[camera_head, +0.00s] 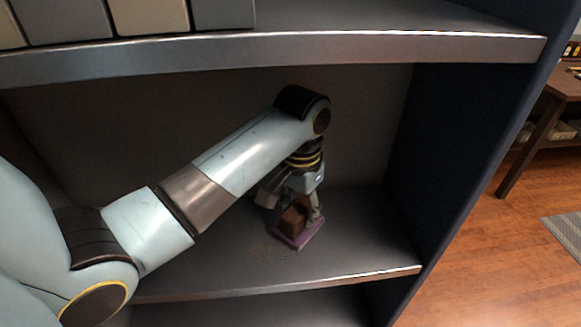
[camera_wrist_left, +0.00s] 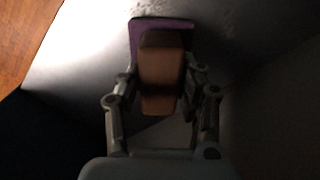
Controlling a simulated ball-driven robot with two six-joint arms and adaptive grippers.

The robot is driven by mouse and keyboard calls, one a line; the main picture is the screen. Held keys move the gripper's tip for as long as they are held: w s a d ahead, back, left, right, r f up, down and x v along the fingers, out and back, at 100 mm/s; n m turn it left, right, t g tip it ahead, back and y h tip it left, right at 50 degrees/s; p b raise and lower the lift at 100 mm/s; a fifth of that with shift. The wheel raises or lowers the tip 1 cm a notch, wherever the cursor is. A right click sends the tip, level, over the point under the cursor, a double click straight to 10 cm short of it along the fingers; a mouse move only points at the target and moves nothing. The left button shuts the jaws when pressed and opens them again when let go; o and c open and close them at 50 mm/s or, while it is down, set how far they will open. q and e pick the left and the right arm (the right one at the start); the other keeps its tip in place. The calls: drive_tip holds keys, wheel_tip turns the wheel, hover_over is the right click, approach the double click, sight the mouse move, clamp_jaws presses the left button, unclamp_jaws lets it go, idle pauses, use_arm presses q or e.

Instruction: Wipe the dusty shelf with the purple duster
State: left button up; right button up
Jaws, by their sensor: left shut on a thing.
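The purple duster has a brown block handle and a flat purple pad (camera_head: 301,238). My left gripper (camera_head: 300,206) is shut on the handle from above, with the pad down at the shelf surface. In the left wrist view the brown handle (camera_wrist_left: 161,75) sits between the two fingers, and the purple pad shows around its far end. The dusty shelf (camera_head: 210,272) is the grey middle board. Faint speckled dust shows near the pad in the left wrist view (camera_wrist_left: 226,18) and left of the duster in the head view. My right gripper is not in view.
An upper shelf (camera_head: 400,48) with several boxes (camera_head: 150,17) hangs over my left arm. A dark side panel (camera_head: 470,130) closes the right side. The shelf right of the duster is clear. A wooden table (camera_head: 560,90) stands outside at the far right.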

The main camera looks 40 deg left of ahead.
use_arm(q)
drive_tip(key=shift+w+d, duration=1.1)
drive_tip(key=shift+w, duration=0.2)
drive_tip(key=shift+s+d, duration=1.15)
drive_tip(key=shift+d, duration=0.05)
drive_tip(key=shift+s+a, duration=1.55)
drive_tip(key=shift+s, duration=0.25)
drive_tip(key=shift+s+a, duration=1.55)
drive_tip(key=shift+s, duration=0.2)
drive_tip(key=shift+s+a, duration=1.55)
drive_tip(key=shift+s, duration=0.25)
drive_tip(key=shift+w+d, duration=0.1)
drive_tip(key=shift+w, duration=0.05)
drive_tip(key=shift+w+d, duration=1.55)
drive_tip(key=shift+w, duration=0.2)
drive_tip(key=shift+w+d, duration=1.5)
drive_tip(key=shift+w, duration=0.3)
drive_tip(key=shift+w+d, duration=1.55)
drive_tip(key=shift+w, duration=0.2)
wheel_tip(320, 180, up, 6)
drive_tip(key=shift+a, duration=0.1)
